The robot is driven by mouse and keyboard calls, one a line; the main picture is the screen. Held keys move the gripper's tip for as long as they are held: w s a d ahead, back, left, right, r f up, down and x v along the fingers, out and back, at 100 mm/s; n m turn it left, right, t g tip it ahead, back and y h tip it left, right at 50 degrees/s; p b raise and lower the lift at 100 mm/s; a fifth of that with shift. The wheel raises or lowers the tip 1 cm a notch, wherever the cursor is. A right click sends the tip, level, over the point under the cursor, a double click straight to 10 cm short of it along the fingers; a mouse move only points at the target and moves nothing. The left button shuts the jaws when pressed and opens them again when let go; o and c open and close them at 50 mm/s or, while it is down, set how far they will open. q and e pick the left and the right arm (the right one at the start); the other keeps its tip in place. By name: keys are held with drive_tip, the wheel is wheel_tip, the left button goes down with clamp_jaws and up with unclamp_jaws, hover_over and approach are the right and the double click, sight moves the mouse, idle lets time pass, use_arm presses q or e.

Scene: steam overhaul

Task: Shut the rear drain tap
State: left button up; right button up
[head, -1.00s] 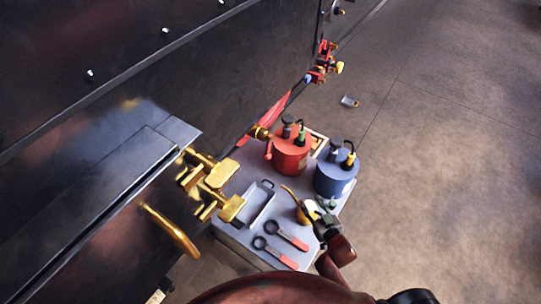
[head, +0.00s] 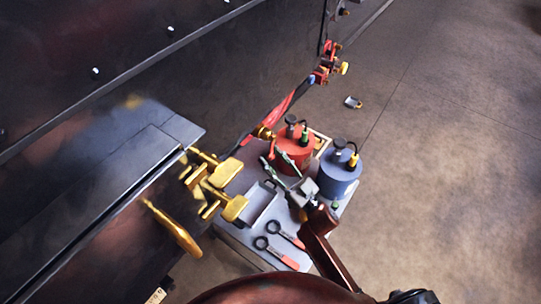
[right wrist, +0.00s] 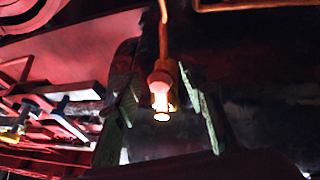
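A small brass tap (head: 262,132) sticks out low on the dark engine side, just left of the red can. My right gripper (head: 275,163) is open in the head view, its two greenish fingers reaching up and left toward this tap, over the bench. In the right wrist view, a reddish tap-like fitting (right wrist: 160,86) with a bright lower end hangs from a thin pipe, between the spread fingers and apparently not gripped. I cannot tell whether its lever is open or shut. My left gripper is not in view.
A grey bench (head: 228,236) holds a red can (head: 294,158), a blue can (head: 338,178), a tray (head: 258,206) and red-handled tools (head: 282,257). Large brass fittings (head: 222,173) jut out left of the bench. A padlock-like item (head: 353,102) lies on the open floor.

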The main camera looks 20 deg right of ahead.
drive_tip(key=shift+w+a+r, duration=0.25)
drive_tip(key=shift+w+a, duration=0.05)
drive_tip(key=shift+w, duration=0.25)
drive_tip(key=shift+c, duration=0.5)
clamp_jaws()
